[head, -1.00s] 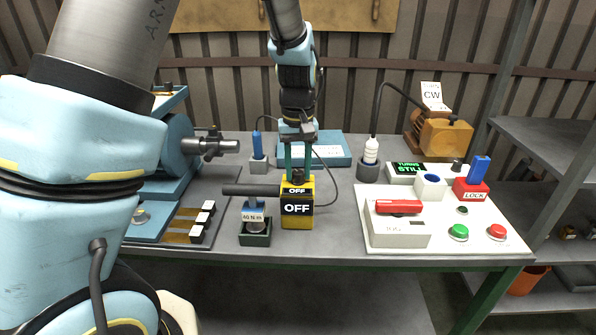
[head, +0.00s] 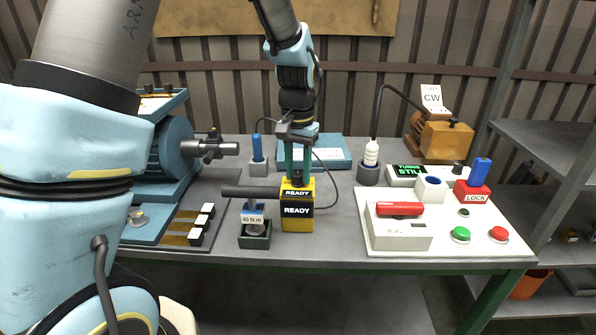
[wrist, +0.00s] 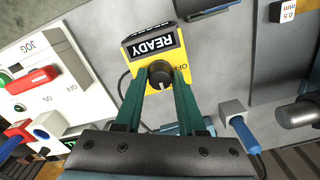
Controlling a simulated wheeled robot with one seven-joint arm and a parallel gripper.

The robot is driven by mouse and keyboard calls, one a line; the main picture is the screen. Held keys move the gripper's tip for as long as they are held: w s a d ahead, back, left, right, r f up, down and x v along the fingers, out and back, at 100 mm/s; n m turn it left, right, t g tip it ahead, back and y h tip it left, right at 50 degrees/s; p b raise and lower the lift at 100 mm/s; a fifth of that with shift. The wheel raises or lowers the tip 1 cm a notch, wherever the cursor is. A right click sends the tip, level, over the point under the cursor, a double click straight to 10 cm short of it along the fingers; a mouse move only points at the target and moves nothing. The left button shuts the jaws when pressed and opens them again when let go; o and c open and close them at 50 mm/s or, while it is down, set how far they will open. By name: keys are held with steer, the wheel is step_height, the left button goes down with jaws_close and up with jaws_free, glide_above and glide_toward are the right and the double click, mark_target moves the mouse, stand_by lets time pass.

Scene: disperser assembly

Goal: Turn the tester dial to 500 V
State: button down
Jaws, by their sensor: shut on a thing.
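The yellow tester (head: 297,222) stands on the bench near its front edge, with both its front display and its top display reading READY. The wrist view shows its yellow top (wrist: 133,75) with the word OFF printed beside the dial. The black dial (wrist: 160,74) has a light pointer line and sits between my fingertips. My gripper (head: 298,177) comes down from above and is shut on the dial; its green fingers (wrist: 160,90) lie on either side of it. The 500 V mark cannot be made out.
A torque tool marked 40 N m (head: 253,219) stands in a green holder just left of the tester. A white control panel (head: 450,250) with red and green buttons is to the right. A blue motor (head: 172,150) is to the left.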

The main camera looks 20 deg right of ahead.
mark_target(298, 174)
stand_by(0.3)
steer(key=c, duration=0.5)
jaws_free()
step_height(298, 174, up, 11)
steer(key=b, duration=0.2)
steer(key=shift+f, duration=0.1)
